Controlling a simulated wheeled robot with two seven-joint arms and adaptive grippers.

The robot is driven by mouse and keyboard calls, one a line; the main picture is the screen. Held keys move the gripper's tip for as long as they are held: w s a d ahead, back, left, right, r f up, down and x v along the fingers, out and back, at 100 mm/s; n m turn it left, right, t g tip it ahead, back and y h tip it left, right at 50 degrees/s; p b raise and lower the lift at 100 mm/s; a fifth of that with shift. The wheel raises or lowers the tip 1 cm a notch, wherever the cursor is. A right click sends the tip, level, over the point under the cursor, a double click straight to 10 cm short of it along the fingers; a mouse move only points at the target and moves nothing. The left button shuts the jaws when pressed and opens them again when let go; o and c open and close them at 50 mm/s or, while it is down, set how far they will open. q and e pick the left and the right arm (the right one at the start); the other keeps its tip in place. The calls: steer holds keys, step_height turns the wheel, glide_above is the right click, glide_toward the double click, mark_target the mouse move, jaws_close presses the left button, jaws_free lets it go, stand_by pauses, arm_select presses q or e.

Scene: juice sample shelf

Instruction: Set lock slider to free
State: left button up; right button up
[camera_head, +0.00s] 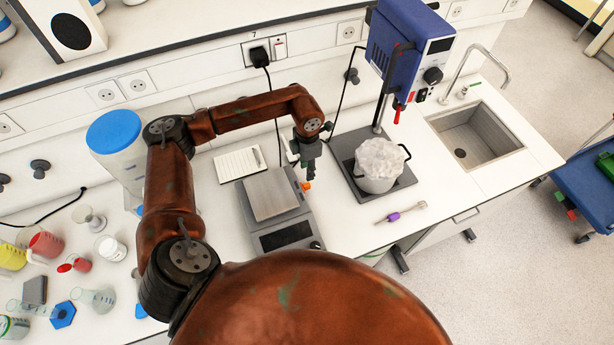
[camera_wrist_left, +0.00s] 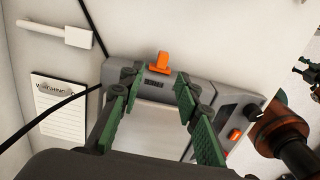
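The balance (camera_head: 299,235) stands on the bench with a flat metal weighing plate (camera_head: 270,195). A small orange tab, which looks like the lock slider (camera_head: 306,186), sticks out at its back right edge. In the left wrist view the orange slider (camera_wrist_left: 160,62) stands up at the balance's far edge, above a small dark label (camera_wrist_left: 153,84). Its setting cannot be read. My left gripper (camera_head: 311,172) is just above and behind that edge. In the left wrist view the green-padded fingers of this gripper (camera_wrist_left: 158,88) are apart and empty, short of the slider.
A notepad (camera_head: 239,164) lies left of the balance. A purple-handled tool (camera_head: 394,216) lies in front. Glassware crowds the left bench.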

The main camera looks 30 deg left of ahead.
arm_select(q)
step_height(320, 180, up, 4)
steer(key=shift+f, duration=0.25)
stand_by(0.5)
